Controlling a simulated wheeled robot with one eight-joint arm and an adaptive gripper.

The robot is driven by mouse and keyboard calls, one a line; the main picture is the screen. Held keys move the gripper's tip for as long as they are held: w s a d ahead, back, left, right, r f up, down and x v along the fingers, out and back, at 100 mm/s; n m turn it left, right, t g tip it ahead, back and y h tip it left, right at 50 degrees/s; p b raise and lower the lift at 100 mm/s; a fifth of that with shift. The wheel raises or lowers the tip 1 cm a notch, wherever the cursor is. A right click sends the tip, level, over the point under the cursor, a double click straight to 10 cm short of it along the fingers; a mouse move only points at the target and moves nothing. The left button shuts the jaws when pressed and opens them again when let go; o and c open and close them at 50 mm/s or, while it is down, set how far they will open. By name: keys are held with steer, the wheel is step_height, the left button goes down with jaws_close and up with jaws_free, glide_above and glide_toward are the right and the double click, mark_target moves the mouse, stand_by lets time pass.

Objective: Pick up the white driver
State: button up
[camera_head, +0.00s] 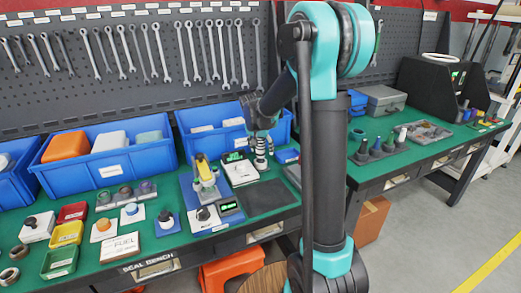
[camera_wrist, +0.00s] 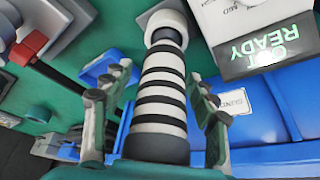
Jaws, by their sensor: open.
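A white driver-shaped piece (camera_head: 402,136) stands at the right end of a row of dark drivers (camera_head: 375,147) on the right bench, away from my gripper. My gripper (camera_head: 260,148) is over the left bench, pointing down, by the display unit. In the wrist view my gripper (camera_wrist: 158,82) is open, a finger on each side of a black-and-white banded cylinder (camera_wrist: 160,100) with a white far end. The fingers look apart from it. Its near end is hidden at the palm; I cannot tell whether it is a driver.
A lit READY display (camera_wrist: 265,50) and blue bins (camera_head: 105,155) are close to my gripper. A yellow-topped device (camera_head: 204,172) stands to its left, and a dark mat (camera_head: 268,198) lies in front. Wrenches hang on the pegboard behind. A gap separates the two benches.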

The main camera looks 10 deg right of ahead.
jaws_close()
steer(key=shift+r, duration=0.15)
stand_by(0.4)
step_height(320, 180, up, 20)
stand_by(0.6)
